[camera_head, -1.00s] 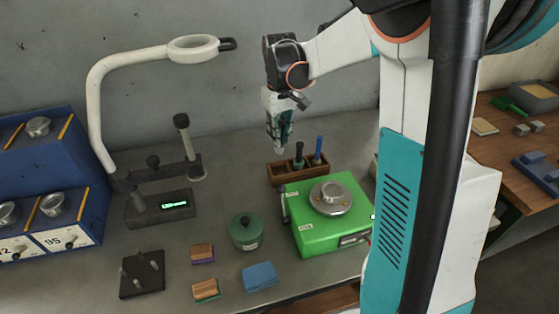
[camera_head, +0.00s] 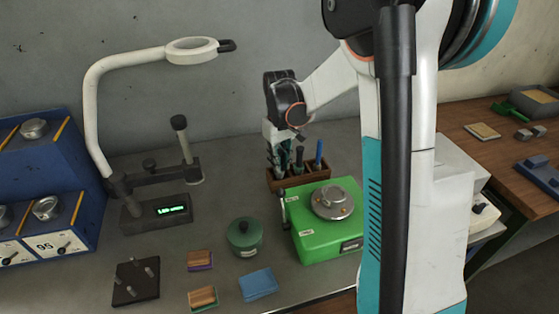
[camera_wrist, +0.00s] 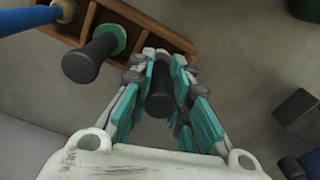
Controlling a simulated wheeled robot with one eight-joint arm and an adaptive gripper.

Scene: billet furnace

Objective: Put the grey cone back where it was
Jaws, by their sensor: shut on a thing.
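A dark grey, rounded piece (camera_wrist: 160,92), which I take for the grey cone, is between my fingers in the wrist view; its lower end is hidden. My gripper (camera_head: 279,168) points down at the left end of a brown wooden rack (camera_head: 316,182) in the head view. In the wrist view, my gripper (camera_wrist: 163,70) is shut on the grey piece, by the end compartment of the rack (camera_wrist: 181,44). A black handle with a green collar (camera_wrist: 88,58) and a blue handle (camera_wrist: 22,18) stand in the other compartments. I cannot tell whether the piece touches the rack.
A green scale (camera_head: 312,238) with a round metal pan stands just in front of the rack. A green lidded pot (camera_head: 245,238) is front left. A dark stand with a display (camera_head: 158,210) is farther left. The bench between the stand and rack is clear.

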